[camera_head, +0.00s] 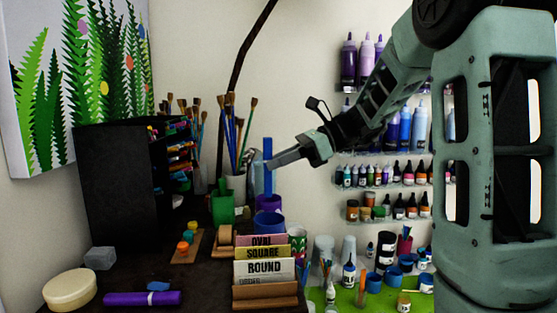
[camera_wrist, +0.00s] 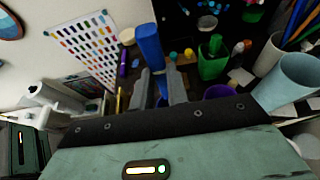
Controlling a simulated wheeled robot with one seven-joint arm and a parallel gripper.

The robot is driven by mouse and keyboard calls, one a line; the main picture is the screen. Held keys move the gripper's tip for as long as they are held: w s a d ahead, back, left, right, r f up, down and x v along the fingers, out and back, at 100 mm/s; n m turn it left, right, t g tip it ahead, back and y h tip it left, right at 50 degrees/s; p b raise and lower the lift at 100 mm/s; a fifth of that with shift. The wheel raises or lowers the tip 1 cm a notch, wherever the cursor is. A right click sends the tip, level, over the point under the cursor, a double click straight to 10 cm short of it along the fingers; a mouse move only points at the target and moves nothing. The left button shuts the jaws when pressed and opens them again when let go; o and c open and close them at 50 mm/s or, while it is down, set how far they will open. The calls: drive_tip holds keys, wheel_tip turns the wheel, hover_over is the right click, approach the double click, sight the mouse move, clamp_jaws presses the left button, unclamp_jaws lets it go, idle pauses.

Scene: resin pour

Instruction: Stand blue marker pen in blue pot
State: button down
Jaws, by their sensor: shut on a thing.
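My gripper (camera_head: 272,161) is shut on the blue marker pen (camera_head: 268,180), which stands nearly upright between the fingers. In the wrist view, the pen (camera_wrist: 150,45) reaches up from between the fingertips of my gripper (camera_wrist: 159,84). In the head view, the blue pot (camera_head: 267,224) stands on the dark desk below the pen. A purple pot (camera_head: 270,202) is just behind it, close under the pen's lower end. The depth gap between pen and pots cannot be told. The blue pot is not clearly seen in the wrist view; a purple pot (camera_wrist: 220,92) is.
A green holder (camera_head: 222,206) and a pot of brushes (camera_head: 236,184) stand left of the pen. Label cards (camera_head: 264,268) stand in front of the blue pot. A purple marker (camera_head: 142,299) lies at front left. Bottle shelves (camera_head: 385,186) are at right.

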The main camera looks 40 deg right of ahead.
wheel_tip(320, 180, down, 10)
drive_tip(key=b, duration=0.6)
idle(0.4)
drive_tip(key=shift+r, duration=0.15)
drive_tip(key=c, duration=1.3)
unclamp_jaws()
drive_tip(key=b+v, duration=0.4)
drive_tip(key=v, duration=1.3)
drive_tip(key=shift+s, duration=0.25)
drive_tip(key=shift+d, duration=0.1)
